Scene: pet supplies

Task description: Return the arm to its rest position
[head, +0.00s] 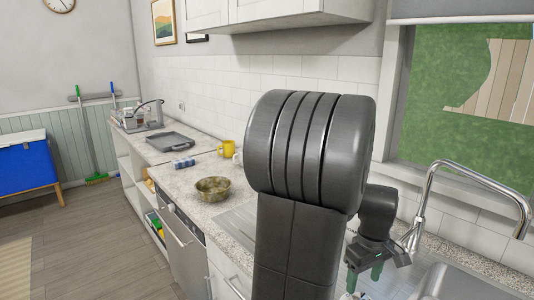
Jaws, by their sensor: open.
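My arm rises large and dark grey in the middle of the head view and hides part of the counter and wall behind it. My gripper (363,275) hangs at the lower right, fingers pointing down, over the sink area. Its two green-tipped fingers are apart and I see nothing held between them. What lies directly below the fingertips is partly cut off and unclear.
A tall chrome faucet (479,168) stands close to the right of my gripper. The counter (165,153) holds a patterned bowl (213,189), a yellow mug (227,148) and a dark tray (172,141). A wall cabinet (262,11) hangs above. The wooden floor (100,225) is clear at left.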

